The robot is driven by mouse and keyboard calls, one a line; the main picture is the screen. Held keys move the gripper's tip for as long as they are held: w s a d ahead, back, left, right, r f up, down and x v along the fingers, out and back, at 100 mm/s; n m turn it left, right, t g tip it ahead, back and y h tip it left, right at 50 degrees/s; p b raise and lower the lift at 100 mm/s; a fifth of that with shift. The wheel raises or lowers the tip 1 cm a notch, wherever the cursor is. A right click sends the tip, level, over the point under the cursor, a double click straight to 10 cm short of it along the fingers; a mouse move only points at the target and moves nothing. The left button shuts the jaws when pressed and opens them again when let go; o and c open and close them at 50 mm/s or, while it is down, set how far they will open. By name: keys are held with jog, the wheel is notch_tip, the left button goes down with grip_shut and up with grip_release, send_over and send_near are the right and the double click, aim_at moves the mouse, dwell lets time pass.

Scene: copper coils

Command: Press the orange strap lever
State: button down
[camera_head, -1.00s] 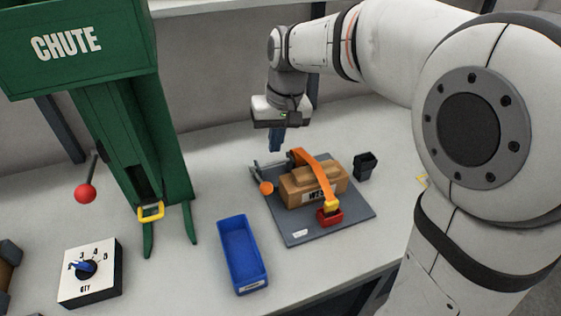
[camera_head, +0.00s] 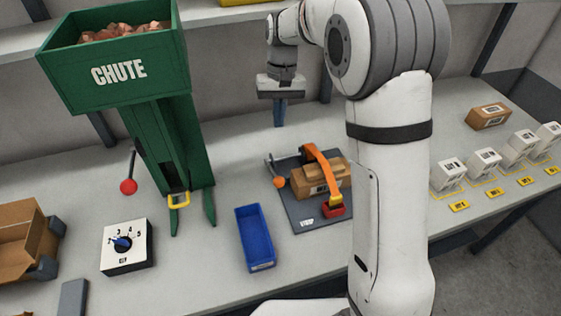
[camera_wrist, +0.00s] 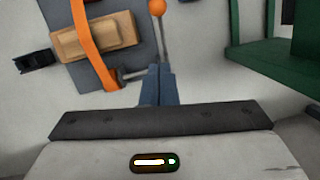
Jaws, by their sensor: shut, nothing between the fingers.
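The orange strap lever is a thin grey rod with an orange ball knob (camera_head: 279,182) at the left side of the dark grey base plate (camera_head: 303,213). In the wrist view the knob (camera_wrist: 157,7) is at the top edge, beyond my fingertips. My gripper (camera_head: 279,122) points down, shut and empty, above and behind the plate. Its blue-grey fingers (camera_wrist: 158,76) show together in the wrist view, apart from the lever.
A green chute (camera_head: 165,140) with a red-knobbed lever (camera_head: 129,187) stands left. A blue bin (camera_head: 241,240) and dial box (camera_head: 127,247) are in front. An open carton (camera_head: 22,238) is far left. White boxes (camera_head: 484,163) line the right side.

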jog(key=p, duration=0.2)
send_over(273, 171)
jog(key=d, duration=0.1)
jog(key=w+d+f+x, duration=0.1)
jog(key=w+x, duration=0.1)
jog(key=x, duration=0.8)
jog(key=shift+s+f+p, duration=0.3)
jog(key=shift+s, duration=0.25)
jog(key=shift+s+f+p, duration=0.25)
jog(key=shift+s+f, duration=0.1)
jog(key=shift+s, duration=0.2)
